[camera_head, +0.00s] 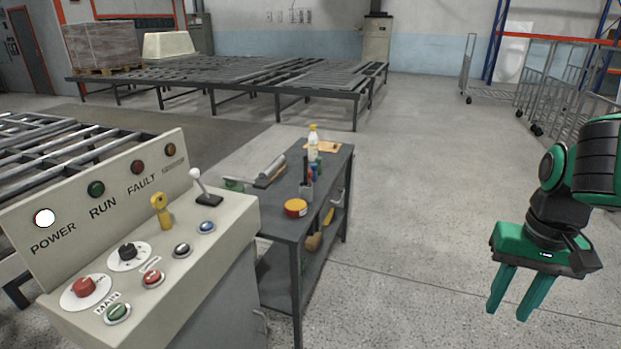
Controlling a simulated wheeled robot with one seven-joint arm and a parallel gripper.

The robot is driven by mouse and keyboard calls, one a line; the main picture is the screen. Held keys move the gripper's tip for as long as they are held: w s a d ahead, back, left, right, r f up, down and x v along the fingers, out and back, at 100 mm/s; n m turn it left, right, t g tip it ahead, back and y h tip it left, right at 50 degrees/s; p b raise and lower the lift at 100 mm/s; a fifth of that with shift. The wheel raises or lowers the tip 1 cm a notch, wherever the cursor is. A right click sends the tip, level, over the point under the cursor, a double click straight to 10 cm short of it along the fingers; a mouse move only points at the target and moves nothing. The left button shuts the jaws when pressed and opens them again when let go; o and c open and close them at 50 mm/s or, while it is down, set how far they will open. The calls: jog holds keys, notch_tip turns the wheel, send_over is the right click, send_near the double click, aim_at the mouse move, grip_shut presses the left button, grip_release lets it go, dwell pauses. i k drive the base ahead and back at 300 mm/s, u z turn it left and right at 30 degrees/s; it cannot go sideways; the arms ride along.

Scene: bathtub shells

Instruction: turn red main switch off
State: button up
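A red rotary knob (84,287) sits on a round pale plate at the front left of the beige control console (225,215). The word MAIN is printed beside it. Its exact turn position is too small to tell. The white POWER lamp (44,217) on the upright panel looks bright. My gripper (507,311) is green and hangs over the bare floor at the right, far from the console. Its two fingers point down, apart and with nothing between them.
Close to the red knob are a black knob (127,251), a red button (152,278) and a green button (117,312). A yellow key-like handle (161,210) and a joystick (201,183) stand up from the console. A cluttered grey workbench (335,170) stands between console and gripper.

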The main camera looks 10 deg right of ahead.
aim_at(84, 286)
jog(key=u, duration=1.55)
jog(key=k, duration=0.45)
jog(key=u, duration=0.1)
jog(key=i, duration=1.15)
jog(key=z, duration=0.25)
